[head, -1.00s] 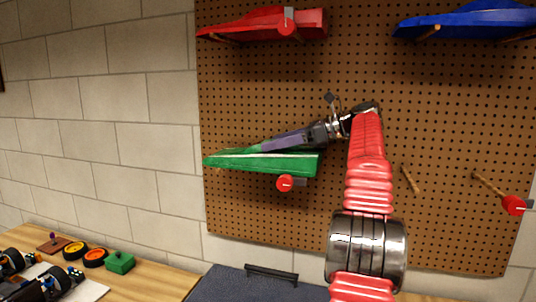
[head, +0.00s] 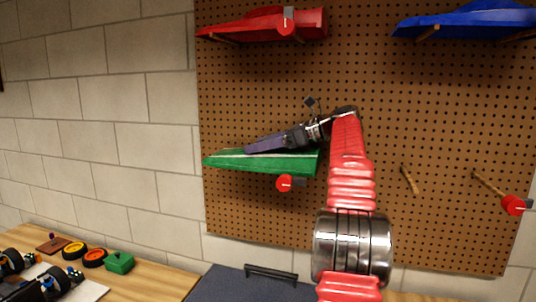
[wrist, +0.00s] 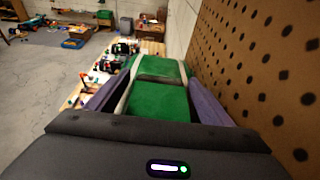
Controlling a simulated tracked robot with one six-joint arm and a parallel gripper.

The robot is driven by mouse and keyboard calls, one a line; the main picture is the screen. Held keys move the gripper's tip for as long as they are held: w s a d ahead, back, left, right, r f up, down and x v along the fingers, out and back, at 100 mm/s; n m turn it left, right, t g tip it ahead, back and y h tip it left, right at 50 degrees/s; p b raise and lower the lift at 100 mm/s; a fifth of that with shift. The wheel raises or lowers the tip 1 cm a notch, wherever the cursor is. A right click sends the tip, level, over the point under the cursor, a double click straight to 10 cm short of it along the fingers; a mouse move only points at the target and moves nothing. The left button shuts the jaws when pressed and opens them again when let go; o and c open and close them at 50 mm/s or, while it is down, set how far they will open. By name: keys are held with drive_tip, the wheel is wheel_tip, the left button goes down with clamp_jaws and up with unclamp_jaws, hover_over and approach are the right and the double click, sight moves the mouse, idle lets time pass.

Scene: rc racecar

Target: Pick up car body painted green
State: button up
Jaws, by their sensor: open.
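The green car body (head: 290,162) rests on pegs on the brown pegboard, below the red car body. It has a white stripe along its side. My gripper (head: 249,150) is at the car body's upper side in the head view. In the wrist view the green car body (wrist: 158,95) lies between my two purple fingers, which are open on either side of it. The gripper (wrist: 150,95) has a visible gap to the body on the right. Whether the left finger touches it I cannot tell.
A red car body (head: 265,22) and a blue car body (head: 470,22) hang higher on the pegboard (head: 380,80). Red-tipped pegs (head: 285,183) stick out. Below is a wooden bench (head: 150,280) with wheels, a green block (head: 120,262) and a dark case (head: 240,285).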

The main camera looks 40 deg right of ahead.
drive_tip(key=shift+c, duration=0.2)
drive_tip(key=c, duration=1.1)
drive_tip(key=shift+r, duration=0.1)
